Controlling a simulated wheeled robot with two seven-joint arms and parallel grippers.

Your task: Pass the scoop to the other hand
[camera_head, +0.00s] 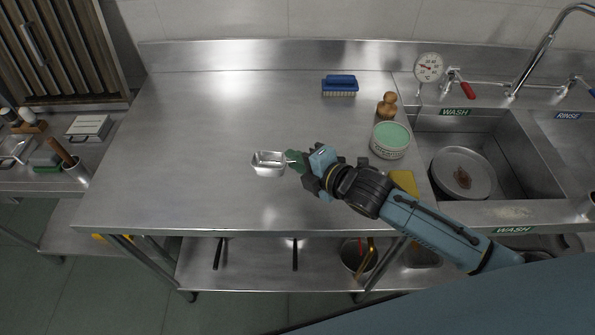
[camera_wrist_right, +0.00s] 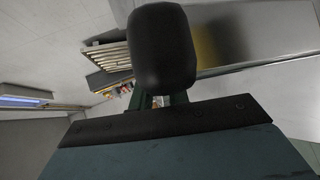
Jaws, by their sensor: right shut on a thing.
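The scoop (camera_head: 268,164) has a shiny metal bowl and a green handle (camera_head: 294,160). It is over the middle of the steel table in the head view, with the bowl pointing left. My right gripper (camera_head: 306,164) is shut on the handle end, and its arm comes in from the lower right. In the right wrist view, a dark finger (camera_wrist_right: 162,50) fills the middle, and a bit of green shows behind it. The gap between scoop and tabletop is hard to judge. My left gripper is not in view.
The steel table (camera_head: 180,150) is clear on its left. A blue brush (camera_head: 340,84), wooden tool (camera_head: 387,105), green-topped tub (camera_head: 390,140) and yellow sponge (camera_head: 404,181) stand right of the middle. A sink (camera_head: 420,150) holding a round pan (camera_head: 463,172) is farther right.

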